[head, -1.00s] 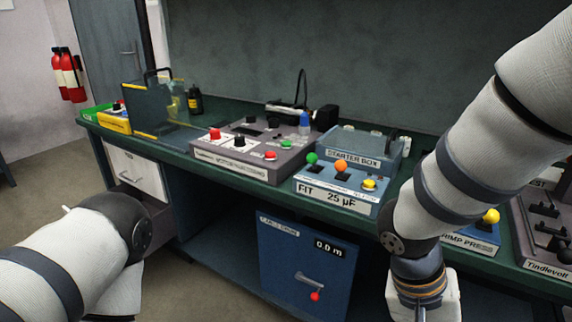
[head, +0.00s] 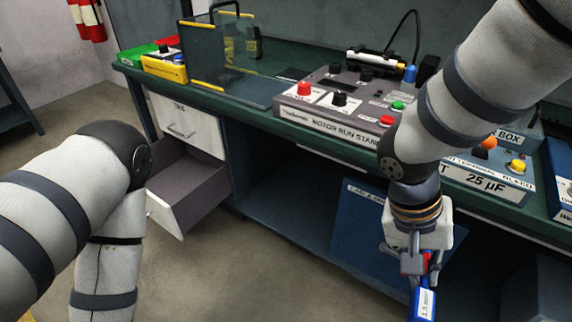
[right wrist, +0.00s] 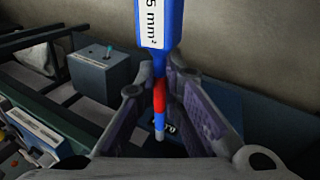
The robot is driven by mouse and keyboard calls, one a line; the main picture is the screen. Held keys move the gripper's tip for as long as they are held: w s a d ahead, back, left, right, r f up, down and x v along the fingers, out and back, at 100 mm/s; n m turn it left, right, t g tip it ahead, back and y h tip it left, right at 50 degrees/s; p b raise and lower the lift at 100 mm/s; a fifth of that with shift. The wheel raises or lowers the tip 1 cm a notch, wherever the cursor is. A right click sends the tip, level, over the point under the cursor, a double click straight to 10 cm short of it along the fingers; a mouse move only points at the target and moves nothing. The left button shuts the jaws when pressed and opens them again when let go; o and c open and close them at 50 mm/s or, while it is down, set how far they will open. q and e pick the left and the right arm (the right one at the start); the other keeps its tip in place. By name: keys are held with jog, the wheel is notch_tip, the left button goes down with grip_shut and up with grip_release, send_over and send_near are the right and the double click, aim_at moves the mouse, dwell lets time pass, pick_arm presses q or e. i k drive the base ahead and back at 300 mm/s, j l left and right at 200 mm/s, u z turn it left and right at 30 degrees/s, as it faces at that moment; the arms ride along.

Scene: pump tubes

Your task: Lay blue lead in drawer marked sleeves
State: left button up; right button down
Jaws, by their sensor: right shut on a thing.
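The blue lead (head: 424,304) has a blue body with a white label and a red part. My right gripper (head: 418,263) is shut on it and holds it in the air in front of the bench. In the right wrist view the lead (right wrist: 158,62) stands between the two fingers, its label ending in "5 mm²". An open drawer (head: 187,188) with an empty-looking grey inside sticks out low under the bench's left end, left of my right gripper. Its front is partly hidden by my left arm, and I cannot read its marking. My left gripper is out of view.
A closed white drawer (head: 188,125) sits above the open one. A blue panel (head: 357,228) hangs under the bench behind my right gripper. The bench top (head: 262,122) carries a motor run stand (head: 338,112) and a clear guard (head: 222,50). Floor before the open drawer is clear.

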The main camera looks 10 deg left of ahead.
aim_at(168, 199)
jog(key=i+j, duration=0.15)
jog(key=j, duration=0.25)
jog(key=i+j, duration=0.1)
jog(key=j, duration=0.25)
jog(key=i+j+u, duration=0.1)
jog(key=j, duration=0.3)
jog(key=i+j, duration=0.2)
jog(key=j, duration=0.2)
jog(key=i+j, duration=0.15)
jog(key=j, duration=0.2)
jog(key=i+j, duration=0.15)
jog(key=j, duration=0.25)
jog(key=i+j+u, duration=0.1)
jog(key=j, duration=0.25)
jog(key=i+j, duration=0.3)
jog(key=j, duration=0.2)
jog(key=i+j, duration=0.3)
jog(key=j, duration=0.2)
